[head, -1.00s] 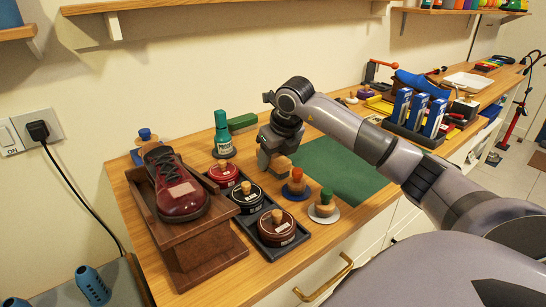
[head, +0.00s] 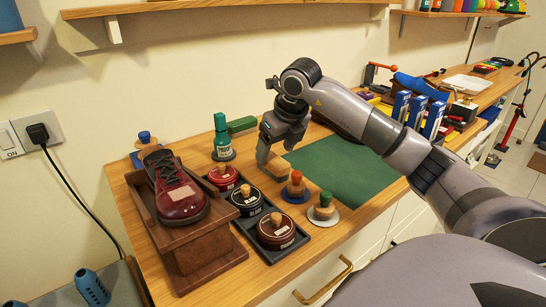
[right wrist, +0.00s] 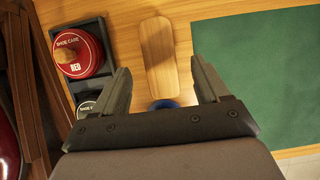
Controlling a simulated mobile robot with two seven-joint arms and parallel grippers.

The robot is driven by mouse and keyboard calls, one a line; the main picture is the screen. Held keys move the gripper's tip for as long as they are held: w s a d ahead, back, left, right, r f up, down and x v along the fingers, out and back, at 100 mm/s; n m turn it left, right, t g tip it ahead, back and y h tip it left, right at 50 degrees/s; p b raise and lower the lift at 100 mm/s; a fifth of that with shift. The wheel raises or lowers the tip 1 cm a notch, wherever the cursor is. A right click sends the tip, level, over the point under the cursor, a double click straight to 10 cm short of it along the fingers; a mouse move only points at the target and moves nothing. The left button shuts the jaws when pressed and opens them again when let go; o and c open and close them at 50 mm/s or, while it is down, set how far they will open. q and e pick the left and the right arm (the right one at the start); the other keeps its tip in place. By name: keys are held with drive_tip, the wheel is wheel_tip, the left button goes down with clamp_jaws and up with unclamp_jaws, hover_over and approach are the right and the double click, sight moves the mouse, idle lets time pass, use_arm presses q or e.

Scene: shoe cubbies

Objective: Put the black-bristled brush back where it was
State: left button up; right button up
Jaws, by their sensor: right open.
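A wooden-backed brush (head: 276,168) lies on the wooden counter, between the shoe-care tins and the green mat. Its bristles are hidden, so I cannot tell their colour. The right wrist view shows the plain oblong back of the brush (right wrist: 158,50) face up. My right gripper (head: 277,150) is open just above the brush, pointing down. In the right wrist view its fingers (right wrist: 159,72) are spread wide to either side of the brush's near end, with nothing held. My left gripper is out of view.
A dark tray (head: 266,248) holds tins, including a red tin (right wrist: 80,50). Daubers with red (head: 296,178) and green (head: 325,200) tops stand in front of the brush. A green bottle (head: 221,142) and a green block (head: 241,125) are behind. The green mat (head: 345,168) is bare.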

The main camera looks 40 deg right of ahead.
drive_tip(key=v, duration=0.7)
drive_tip(key=shift+r, duration=0.15)
